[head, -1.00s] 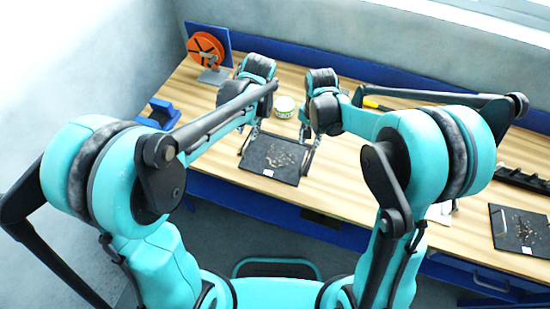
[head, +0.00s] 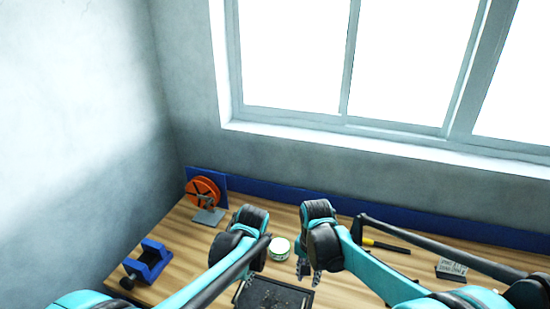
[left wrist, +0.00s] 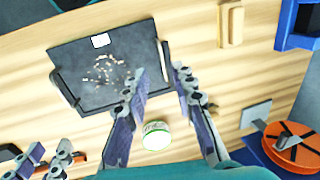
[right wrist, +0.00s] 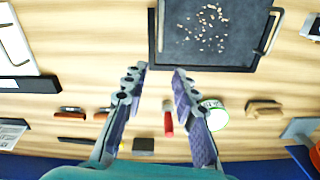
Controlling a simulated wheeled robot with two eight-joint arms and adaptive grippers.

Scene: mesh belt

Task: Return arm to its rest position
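The black tray (left wrist: 75,55) with small light pieces and a white label lies flat on the wooden table. In the head view only its far part (head: 272,290) shows at the bottom edge. My left gripper (left wrist: 160,75) is open and empty; its fingertips appear near one tray handle, apart from it. In the head view its fingers are hidden behind my arm. My right gripper (right wrist: 160,70) is open and empty, with its fingertips near a tray corner (right wrist: 165,58). It also shows in the head view (head: 306,272) beside the tray.
A green-and-white tin (head: 279,247) stands behind the tray. An orange spool (head: 203,193) and a blue holder (head: 148,262) are at the left. A black-and-yellow tool (head: 383,245) lies at the right back. The wall and window (head: 290,60) close off the back.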

